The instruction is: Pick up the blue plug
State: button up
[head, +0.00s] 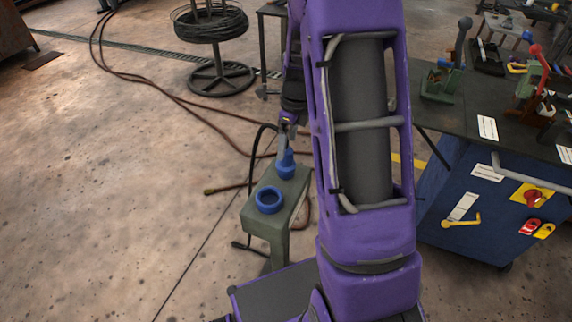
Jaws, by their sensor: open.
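The blue plug (286,168) stands upright on the far end of a green stand (268,222), its narrow top pointing up. A blue ring (269,201) with a dark round opening sits on the same stand, nearer and to the left of the plug. My gripper (286,146) points down from my purple arm, right over the plug's narrow top. Its jaws are open. The fingertips are small here, and I cannot tell whether they touch the plug.
A dark cable (256,150) loops beside the stand. Hoses (178,97) run across the floor behind. A blue cabinet (487,225) with a tool-covered worktop (452,117) stands at right. A wire coil on a stand (211,24) is at the back.

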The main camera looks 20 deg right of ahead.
aim_at(287, 147)
jog(key=shift+w+f+b, duration=0.15)
jog(key=shift+w+f, duration=0.05)
jog(key=shift+f, duration=0.8)
jog(key=shift+w+f+b, duration=0.1)
jog(key=shift+w+f, duration=0.05)
jog(key=shift+f, duration=0.9)
jog(key=shift+w+f+b, duration=0.15)
jog(key=shift+w+f, duration=0.05)
jog(key=shift+f, duration=0.8)
jog(key=shift+c, duration=0.4)
jog(key=shift+r, duration=0.1)
grip_shut()
